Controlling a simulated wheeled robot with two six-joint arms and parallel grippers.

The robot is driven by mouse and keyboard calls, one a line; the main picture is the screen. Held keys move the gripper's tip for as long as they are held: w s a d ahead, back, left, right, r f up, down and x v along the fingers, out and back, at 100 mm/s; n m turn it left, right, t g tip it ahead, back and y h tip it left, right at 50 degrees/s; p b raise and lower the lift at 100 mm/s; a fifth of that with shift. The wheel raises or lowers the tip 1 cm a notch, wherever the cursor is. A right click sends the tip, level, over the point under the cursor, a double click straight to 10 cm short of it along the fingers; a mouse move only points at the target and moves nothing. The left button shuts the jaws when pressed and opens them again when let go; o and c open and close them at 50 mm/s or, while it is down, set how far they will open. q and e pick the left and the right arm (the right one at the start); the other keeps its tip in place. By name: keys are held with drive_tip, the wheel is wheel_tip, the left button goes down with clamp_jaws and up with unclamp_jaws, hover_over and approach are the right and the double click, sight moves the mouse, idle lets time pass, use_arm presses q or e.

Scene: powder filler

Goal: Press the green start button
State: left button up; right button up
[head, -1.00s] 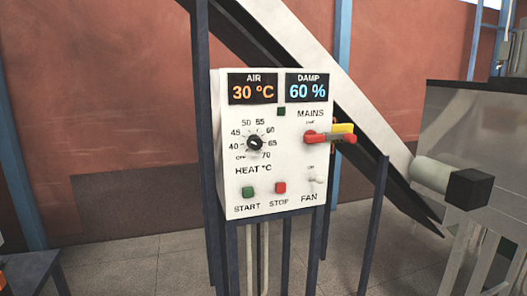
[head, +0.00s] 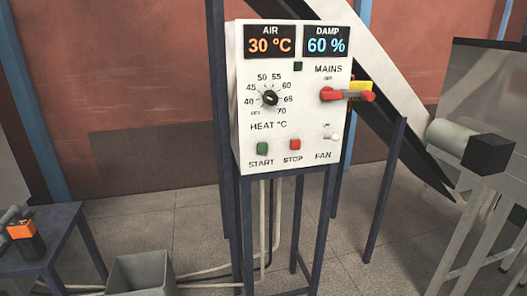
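The green start button (head: 262,149) is at the lower left of a white control panel (head: 243,110), above the label START. The panel stands upright on dark blue legs. A red stop button (head: 295,145) is to its right. A heat dial (head: 269,98) sits above the start button. A red mains handle (head: 345,95) with a yellow part behind it is at the right side. A small fan switch (head: 334,137) is at the lower right. The displays read AIR 30 °C and DAMP 60 %. Neither of my grippers is in view.
A dark blue table (head: 62,232) with an orange and black tool (head: 25,237) is at the left. A grey open bin (head: 141,274) stands on the floor. Cables lie near the panel legs. A grey machine (head: 490,95) is at the right. Tiled floor shows between.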

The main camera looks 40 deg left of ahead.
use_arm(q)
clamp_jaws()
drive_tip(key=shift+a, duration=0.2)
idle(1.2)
